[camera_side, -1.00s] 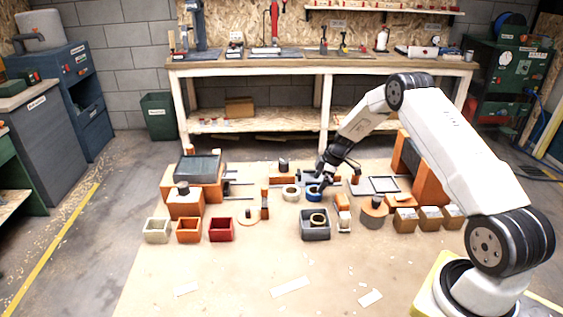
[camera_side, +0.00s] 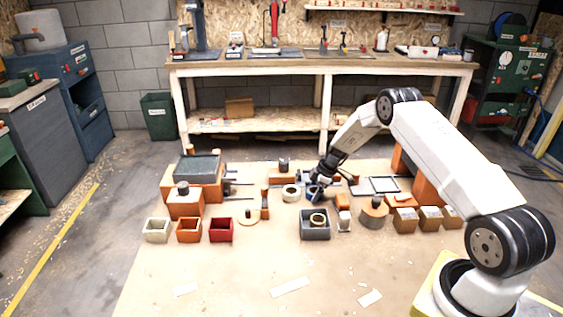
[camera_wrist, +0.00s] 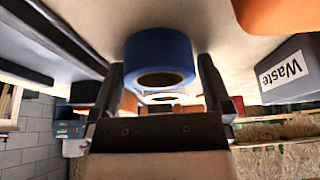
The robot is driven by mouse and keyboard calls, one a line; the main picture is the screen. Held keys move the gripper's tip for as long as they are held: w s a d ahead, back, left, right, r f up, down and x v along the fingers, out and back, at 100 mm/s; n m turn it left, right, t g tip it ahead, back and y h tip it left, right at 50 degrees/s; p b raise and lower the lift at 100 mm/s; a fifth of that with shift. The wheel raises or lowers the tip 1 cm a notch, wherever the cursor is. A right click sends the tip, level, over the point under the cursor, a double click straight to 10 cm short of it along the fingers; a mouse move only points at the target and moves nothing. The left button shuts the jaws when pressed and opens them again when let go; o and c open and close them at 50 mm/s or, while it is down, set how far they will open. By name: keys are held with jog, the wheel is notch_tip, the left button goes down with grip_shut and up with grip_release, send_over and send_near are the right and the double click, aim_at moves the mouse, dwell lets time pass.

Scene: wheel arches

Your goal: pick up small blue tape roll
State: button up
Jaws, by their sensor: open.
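The small blue tape roll (camera_wrist: 159,52) lies on the work surface and shows large in the wrist view, between the two fingers of my gripper (camera_wrist: 158,85). The fingers are open, one on each side of the roll; I cannot tell whether either touches it. In the side view my gripper (camera_side: 315,188) points down over the blue roll (camera_side: 312,194), which it mostly hides. A pale tape roll (camera_side: 291,193) lies just left of it, and a pale ring also shows beyond the blue roll in the wrist view.
A grey bin (camera_side: 315,228) with a tape roll in it stands in front of my gripper; a grey bin labelled Waste (camera_wrist: 290,68) shows in the wrist view. An orange block (camera_side: 342,202) is close on the right. The front of the surface is mostly clear.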

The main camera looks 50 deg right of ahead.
jog(key=c, duration=1.1)
jog(key=shift+r, duration=0.15)
jog(key=shift+r, duration=0.8)
jog(key=s+a+r, duration=0.1)
jog(key=s+r, duration=0.2)
jog(key=s, duration=0.1)
jog(key=s+a+r, duration=0.2)
jog(key=s+r, duration=0.2)
jog(key=s+a+r, duration=0.2)
jog(key=s+r, duration=0.2)
jog(key=s, duration=0.1)
jog(key=shift+a, duration=0.1)
jog(key=shift+r, duration=0.1)
